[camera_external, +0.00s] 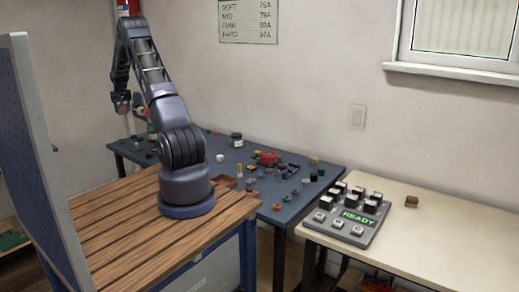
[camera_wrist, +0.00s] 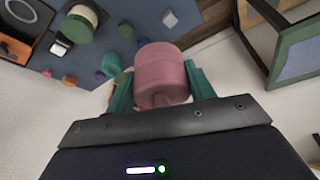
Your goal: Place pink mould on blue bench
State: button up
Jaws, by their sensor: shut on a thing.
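The pink mould (camera_wrist: 161,72) is a short pink cylinder held between the green fingers of my gripper (camera_wrist: 160,88) in the wrist view. The fingers are shut on its sides. In the external view my gripper (camera_external: 121,104) hangs raised at the left, beyond my arm's base, with the pink mould small and hard to make out there. The blue bench (camera_external: 222,172) stands behind and to the right of my base, with many small items on it. In the wrist view the bench top (camera_wrist: 190,12) shows beyond the mould, apart from it.
On the bench are a red round item (camera_external: 268,157), a dark jar (camera_external: 237,139) and several small coloured pieces. A cream table (camera_external: 450,215) at the right bears a grey button panel (camera_external: 340,228) reading READY and a brown block (camera_external: 411,201). A tall panel (camera_external: 45,160) stands at the left.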

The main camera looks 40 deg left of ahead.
jog(key=shift+s+a+r, duration=0.15)
jog(key=shift+s+a, duration=0.1)
jog(key=shift+s, duration=0.15)
notch_tip(320, 180, down, 20)
dwell(0.7)
jog(key=o, duration=1.4)
jog(key=shift+f, duration=0.2)
jog(key=v, duration=1.2)
jog(key=shift+d, duration=0.15)
jog(key=shift+r, duration=0.15)
